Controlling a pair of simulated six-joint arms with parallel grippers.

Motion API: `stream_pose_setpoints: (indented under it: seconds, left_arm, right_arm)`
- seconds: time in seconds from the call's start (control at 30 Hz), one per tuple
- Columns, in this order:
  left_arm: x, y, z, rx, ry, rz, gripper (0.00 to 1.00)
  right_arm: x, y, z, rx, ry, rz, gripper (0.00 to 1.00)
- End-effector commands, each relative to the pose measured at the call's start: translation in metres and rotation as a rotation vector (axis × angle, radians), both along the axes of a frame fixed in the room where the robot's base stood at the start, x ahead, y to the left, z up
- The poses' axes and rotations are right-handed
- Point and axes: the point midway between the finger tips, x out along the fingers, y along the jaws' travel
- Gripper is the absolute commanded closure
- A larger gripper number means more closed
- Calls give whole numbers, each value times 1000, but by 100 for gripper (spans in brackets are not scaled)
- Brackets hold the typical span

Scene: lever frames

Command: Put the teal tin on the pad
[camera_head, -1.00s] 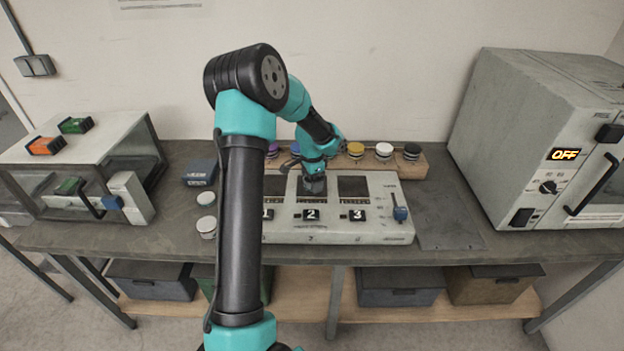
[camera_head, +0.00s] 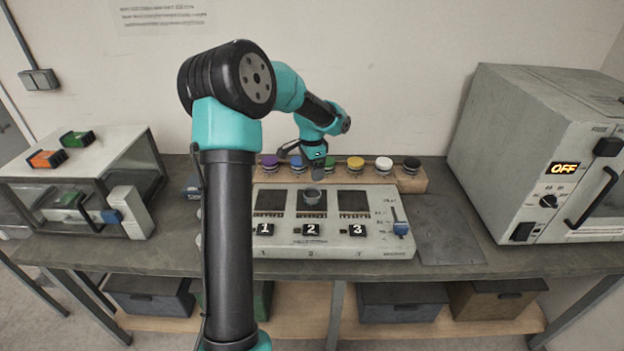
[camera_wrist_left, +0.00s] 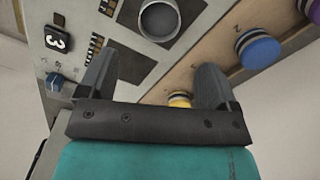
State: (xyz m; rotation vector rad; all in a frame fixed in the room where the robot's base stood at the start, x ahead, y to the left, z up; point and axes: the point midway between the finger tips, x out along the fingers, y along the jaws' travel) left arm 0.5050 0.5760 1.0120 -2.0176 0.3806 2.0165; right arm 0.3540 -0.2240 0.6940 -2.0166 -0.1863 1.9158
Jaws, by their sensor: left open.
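A small open grey cup-shaped tin (camera_head: 312,197) stands upright on the dark square of station 2 on the pale console (camera_head: 380,243). I cannot make out a teal tint on it. It also shows in the left wrist view (camera_wrist_left: 160,20), beyond the fingers. My left gripper (camera_head: 313,167) is above and behind it, near the back row of lids, apart from the tin. In the left wrist view the fingers (camera_wrist_left: 155,90) are spread with nothing held between them. A flat grey pad-like plate (camera_head: 448,230) lies bare right of the console. My right gripper is not in view.
A wooden rack (camera_head: 412,182) of coloured lids runs behind the console; a yellow lid (camera_head: 355,163) is close to my gripper. A glass-sided box (camera_head: 130,168) stands left. A large oven (camera_head: 510,150) showing OFF stands right. My left arm hides the console's left end.

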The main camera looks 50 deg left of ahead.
Motion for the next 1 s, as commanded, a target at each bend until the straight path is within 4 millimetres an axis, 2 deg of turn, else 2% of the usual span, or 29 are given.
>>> stream_pose_setpoints:
  seconds: [0.2,0.73,0.87,0.97,1.0]
  left_arm:
    - [0,-1,13,-1,0,-1,16]
    - [2,-4,12,-3,-3,-3,16]
    - [13,-27,4,-16,-30,-20,16]
    - [30,-65,-6,-39,-75,-44,16]
    - [37,-86,-12,-54,-98,-55,16]
  right_arm:
    - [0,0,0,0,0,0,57]
    - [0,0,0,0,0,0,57]
    - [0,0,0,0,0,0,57]
    - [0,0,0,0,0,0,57]
    - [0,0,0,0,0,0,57]
